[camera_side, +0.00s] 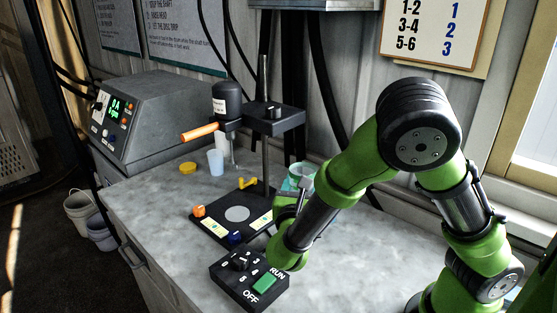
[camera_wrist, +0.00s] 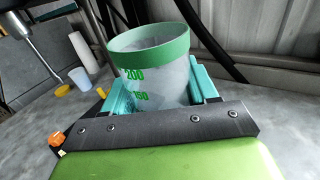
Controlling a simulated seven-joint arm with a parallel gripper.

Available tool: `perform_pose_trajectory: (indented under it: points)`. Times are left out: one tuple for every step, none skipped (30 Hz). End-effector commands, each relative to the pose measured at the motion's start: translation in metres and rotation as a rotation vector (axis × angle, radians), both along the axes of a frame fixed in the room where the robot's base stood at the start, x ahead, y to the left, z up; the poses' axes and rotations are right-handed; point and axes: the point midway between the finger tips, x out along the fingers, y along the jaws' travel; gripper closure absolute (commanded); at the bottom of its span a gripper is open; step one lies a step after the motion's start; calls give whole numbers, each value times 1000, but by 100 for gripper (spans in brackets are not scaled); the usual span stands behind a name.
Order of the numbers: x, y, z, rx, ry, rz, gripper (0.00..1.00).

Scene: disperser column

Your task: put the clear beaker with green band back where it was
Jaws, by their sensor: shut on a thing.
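The clear beaker with green band (camera_wrist: 158,68) stands between the two teal fingers of my gripper (camera_wrist: 163,92) in the wrist view. Its wide green rim faces up, and green marks 200 and 150 show on its wall. My gripper is shut on it, with a finger on each side. In the side view the beaker (camera_side: 301,172) shows only in part behind my gripper (camera_side: 288,199), to the right of the stand's black base plate. Its bottom is hidden, so I cannot tell whether it touches the bench.
The disperser stand has a black base plate (camera_side: 205,226) with a pale disc, and a motor head (camera_side: 227,101) with an orange handle (camera_side: 200,132). A translucent cup (camera_side: 215,163) and yellow lid (camera_side: 188,168) sit to the left. A switch box (camera_side: 250,282) stands in front.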

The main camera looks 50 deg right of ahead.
Motion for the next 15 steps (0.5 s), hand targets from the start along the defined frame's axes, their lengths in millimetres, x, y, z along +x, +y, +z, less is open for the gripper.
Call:
perform_pose_trajectory:
  points:
    - [-9, -3, -10, -4, 3, -34, 78]
    - [-14, -5, -15, -6, 4, -53, 78]
    - [-24, -8, -23, -5, 3, -88, 78]
    - [-31, -10, -28, -5, 4, -112, 78]
    - [-38, -12, -32, -6, 4, -136, 78]
    - [-48, -15, -39, -6, 4, -174, 78]
    - [-57, -17, -44, -4, 4, -204, 78]
    - [-64, -19, -47, -6, 4, -230, 78]
    - [-75, -21, -52, -4, 1, -268, 78]
    - [-83, -23, -54, -4, 2, -296, 78]
    - [-89, -24, -57, -5, 2, -318, 78]
    - [-97, -25, -58, -4, 1, -346, 78]
    - [-102, -25, -59, -3, 0, -364, 78]
    - [-106, -25, -60, -3, 0, -378, 78]
    - [-110, -26, -62, -3, 0, -395, 78]
